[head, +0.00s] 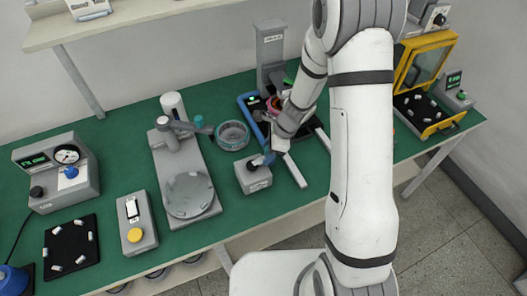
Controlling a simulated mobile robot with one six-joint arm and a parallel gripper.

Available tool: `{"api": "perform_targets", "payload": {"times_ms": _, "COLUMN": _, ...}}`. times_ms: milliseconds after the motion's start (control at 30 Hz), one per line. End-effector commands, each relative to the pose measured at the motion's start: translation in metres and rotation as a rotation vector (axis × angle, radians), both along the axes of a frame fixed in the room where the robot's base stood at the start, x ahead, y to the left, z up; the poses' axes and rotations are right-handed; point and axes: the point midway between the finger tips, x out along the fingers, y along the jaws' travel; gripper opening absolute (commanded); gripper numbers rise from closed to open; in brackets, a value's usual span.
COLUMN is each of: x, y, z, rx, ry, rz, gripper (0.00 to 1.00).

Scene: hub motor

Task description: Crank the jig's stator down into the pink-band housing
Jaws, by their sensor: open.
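The jig (270,52) is a grey upright column at the back middle of the green table. A pink-red ring (274,104), which looks like the pink-band housing, shows low in front of the column, mostly hidden by my arm. The stator cannot be made out. My gripper (263,158) points down and left, just above a small grey box (253,178) in front of the jig. It is open. A dark blue part shows by the fingertips; I cannot tell whether it is a crank knob or whether they touch it.
A grey stand with a round plate (188,196) is further left. A gauge box (58,172), a yellow-button box (137,222) and a black mat (70,245) are at left. A yellow-framed cabinet (425,80) is at right.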

Motion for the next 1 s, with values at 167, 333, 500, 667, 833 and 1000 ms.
{"api": "perform_targets", "payload": {"times_ms": 167, "x": 0.001, "y": -0.003, "z": 0.008, "rx": 0.001, "ry": -0.005, "rz": -0.001, "gripper": 0.47}}
{"api": "perform_targets", "payload": {"times_ms": 333, "x": 0.000, "y": -0.014, "z": 0.033, "rx": 0.001, "ry": -0.007, "rz": -0.002, "gripper": 0.47}}
{"api": "perform_targets", "payload": {"times_ms": 500, "x": -0.002, "y": -0.024, "z": 0.057, "rx": 0.001, "ry": -0.005, "rz": -0.001, "gripper": 0.47}}
{"api": "perform_targets", "payload": {"times_ms": 667, "x": -0.003, "y": -0.029, "z": 0.070, "rx": 0.001, "ry": -0.001, "rz": 0.001, "gripper": 0.47}}
{"api": "perform_targets", "payload": {"times_ms": 833, "x": -0.004, "y": -0.030, "z": 0.072, "rx": 0.001, "ry": 0.001, "rz": 0.001, "gripper": 0.47}}
{"api": "perform_targets", "payload": {"times_ms": 1000, "x": -0.004, "y": -0.030, "z": 0.072, "rx": 0.001, "ry": 0.002, "rz": -0.001, "gripper": 0.43}}
